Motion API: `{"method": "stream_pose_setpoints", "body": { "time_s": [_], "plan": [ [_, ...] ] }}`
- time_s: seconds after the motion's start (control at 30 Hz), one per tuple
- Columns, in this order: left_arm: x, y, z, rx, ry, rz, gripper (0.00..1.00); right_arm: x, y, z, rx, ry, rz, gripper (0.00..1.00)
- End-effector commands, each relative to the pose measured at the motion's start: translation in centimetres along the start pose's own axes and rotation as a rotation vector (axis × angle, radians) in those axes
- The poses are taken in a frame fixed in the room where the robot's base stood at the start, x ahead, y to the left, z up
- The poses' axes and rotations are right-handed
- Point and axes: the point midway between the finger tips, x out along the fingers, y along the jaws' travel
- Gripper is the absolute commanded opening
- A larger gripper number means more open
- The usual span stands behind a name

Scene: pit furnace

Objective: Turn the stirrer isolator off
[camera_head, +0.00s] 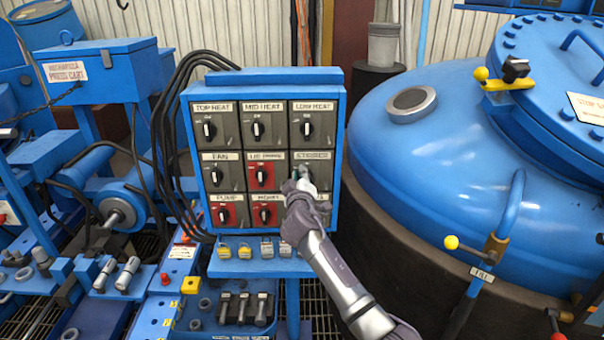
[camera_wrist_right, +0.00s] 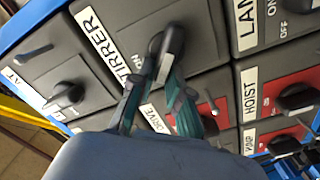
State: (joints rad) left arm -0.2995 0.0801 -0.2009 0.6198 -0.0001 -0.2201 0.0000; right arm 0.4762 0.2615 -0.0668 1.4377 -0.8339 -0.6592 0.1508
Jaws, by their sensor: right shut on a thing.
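The stirrer isolator (camera_head: 304,160) is a grey switch plate with a dark rotary knob, in the right column and middle row of the blue panel. In the wrist view its STIRRER label and ON mark show beside the black knob (camera_wrist_right: 172,42), which has a white pointer stripe. My right gripper (camera_head: 301,181) reaches it from below. In the wrist view the teal fingers of my right gripper (camera_wrist_right: 163,78) are closed around the knob, one on each side. The gripper hides part of the plate in the head view, and I cannot read an OFF mark there. My left gripper is out of view.
The other isolators (camera_head: 259,130) sit close around on the blue panel (camera_head: 262,76), some on red plates. A shelf with padlocks (camera_head: 245,250) is below. The blue furnace vessel (camera_head: 440,140) stands close on the right. Black cables (camera_head: 165,130) hang at the left.

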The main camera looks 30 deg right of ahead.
Motion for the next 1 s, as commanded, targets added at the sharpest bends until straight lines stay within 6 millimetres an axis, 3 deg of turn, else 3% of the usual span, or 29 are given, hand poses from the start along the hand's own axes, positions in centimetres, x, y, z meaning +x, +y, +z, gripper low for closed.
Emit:
{"method": "stream_pose_setpoints", "body": {
  "time_s": [0.6,1.0],
  "plan": [
    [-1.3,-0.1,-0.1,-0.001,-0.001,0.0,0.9,0.0,-1.2,0.3,-0.542,0.001,0.0,0.0],
    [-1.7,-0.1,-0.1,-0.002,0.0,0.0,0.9,0.0,-1.6,0.6,-0.705,0.001,-0.001,0.0]
  ]
}}
